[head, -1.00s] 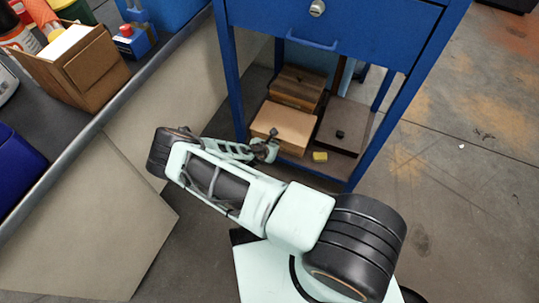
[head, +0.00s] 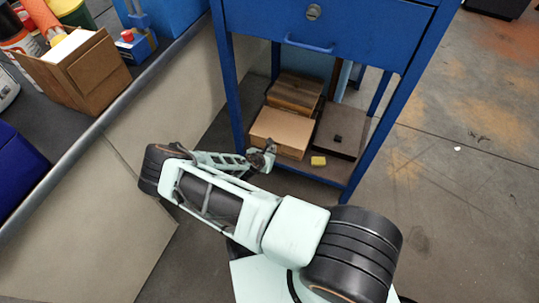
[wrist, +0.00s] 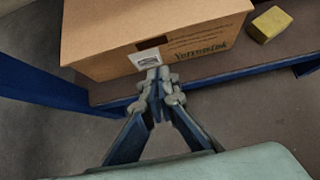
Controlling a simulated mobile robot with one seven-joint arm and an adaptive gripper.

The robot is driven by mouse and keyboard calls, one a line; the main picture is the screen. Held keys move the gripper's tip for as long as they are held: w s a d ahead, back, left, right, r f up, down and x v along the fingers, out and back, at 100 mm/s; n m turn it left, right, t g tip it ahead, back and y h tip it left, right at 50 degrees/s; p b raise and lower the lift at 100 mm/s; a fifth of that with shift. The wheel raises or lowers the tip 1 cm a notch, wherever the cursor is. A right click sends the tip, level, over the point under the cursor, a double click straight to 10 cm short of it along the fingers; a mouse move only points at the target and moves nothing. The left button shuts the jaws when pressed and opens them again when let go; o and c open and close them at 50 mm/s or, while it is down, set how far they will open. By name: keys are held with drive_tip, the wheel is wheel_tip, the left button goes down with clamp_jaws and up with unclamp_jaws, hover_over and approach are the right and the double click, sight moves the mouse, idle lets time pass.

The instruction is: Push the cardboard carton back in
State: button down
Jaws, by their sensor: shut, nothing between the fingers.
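The brown cardboard carton (head: 283,131) stands on the lower shelf (head: 337,170) of a blue bench, near its front left. In the wrist view the carton (wrist: 105,42) fills the top, with a white label and dark print on its front face. My gripper (wrist: 158,75) is shut and empty, its fingertips overlapping the carton's front face at the label. I cannot tell whether they touch it. In the head view my gripper (head: 265,156) is in front of the carton, hiding part of its lower front.
A wooden box (head: 295,92) stands behind the carton, and a dark flat box (head: 340,132) is to its right. A small yellow block (head: 318,161) lies near the shelf's front edge. Blue legs (head: 233,90) flank the shelf; a closed blue drawer (head: 330,20) is above.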

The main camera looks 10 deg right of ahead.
drive_tip(key=p+v, duration=0.3)
drive_tip(key=v, duration=0.7)
drive_tip(key=shift+s+a+p, duration=0.25)
drive_tip(key=shift+s+p, duration=0.05)
